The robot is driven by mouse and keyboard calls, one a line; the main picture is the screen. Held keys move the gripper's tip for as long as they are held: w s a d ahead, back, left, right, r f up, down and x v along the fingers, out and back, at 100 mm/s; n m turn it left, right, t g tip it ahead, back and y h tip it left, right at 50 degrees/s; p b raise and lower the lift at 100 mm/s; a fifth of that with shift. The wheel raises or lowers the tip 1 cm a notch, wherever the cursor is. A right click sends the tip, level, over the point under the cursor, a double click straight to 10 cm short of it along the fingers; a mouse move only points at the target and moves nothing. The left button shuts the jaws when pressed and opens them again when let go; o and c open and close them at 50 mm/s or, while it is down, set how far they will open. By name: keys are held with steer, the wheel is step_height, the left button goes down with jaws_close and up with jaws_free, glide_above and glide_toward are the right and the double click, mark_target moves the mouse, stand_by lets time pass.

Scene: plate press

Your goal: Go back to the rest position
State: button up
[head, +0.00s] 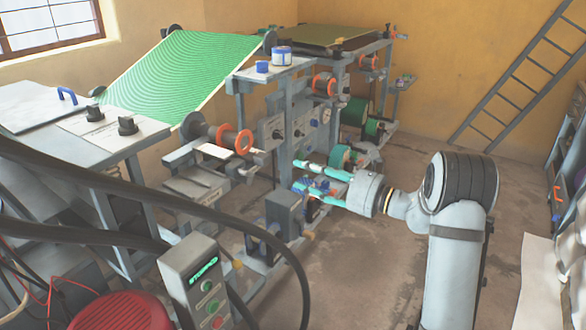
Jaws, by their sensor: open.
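My gripper (308,178) shows in the head view near the middle, at the end of my arm that comes in from the right. Its turquoise fingers are spread apart and point left toward the side of the plate press (290,135). I see nothing held between them. The fingers overlap the press's lower side in the picture, and I cannot tell whether they touch it. The press carries a sloping green patterned sheet (185,75), orange-rimmed rollers and small knobs.
Black cables cross the foreground. A ladder (520,85) leans on the yellow back wall. The floor (420,140) between press and ladder is clear.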

mark_target(268, 160)
steer(key=shift+s+d, duration=0.25)
steer(key=shift+d, duration=0.1)
steer(key=shift+w+a, duration=0.1)
steer(key=x, duration=1.3)
steer(key=shift+a+r+p, duration=0.1)
steer(key=shift+a+p, duration=0.15)
steer(key=shift+p, duration=0.15)
steer(key=shift+w+d+f, duration=0.1)
steer(key=shift+d+f, duration=0.1)
steer(key=shift+d, duration=0.05)
steer(key=shift+v, duration=1.25)
steer(key=shift+a, duration=0.1)
